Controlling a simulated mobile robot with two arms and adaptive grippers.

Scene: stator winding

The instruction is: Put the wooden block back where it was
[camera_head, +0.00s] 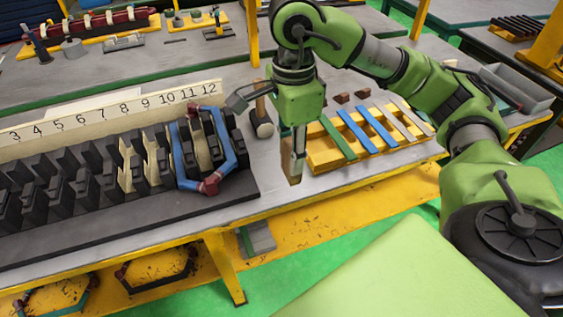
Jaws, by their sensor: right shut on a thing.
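My right gripper (294,172) points down over the table's front edge, just right of the black stator model. It is shut on the wooden block (292,179), a small brown piece that shows at the fingertips; the fingers hide part of it. The gap between the block and the table top is hard to judge. My left gripper is not in view.
The black stator (75,190) with a numbered strip (110,115) and a blue-and-red coil (211,185) fills the left. A mallet (263,128) stands behind the gripper. A yellow rack (322,153) with coloured strips is to the right, small brown pieces (341,98) behind it.

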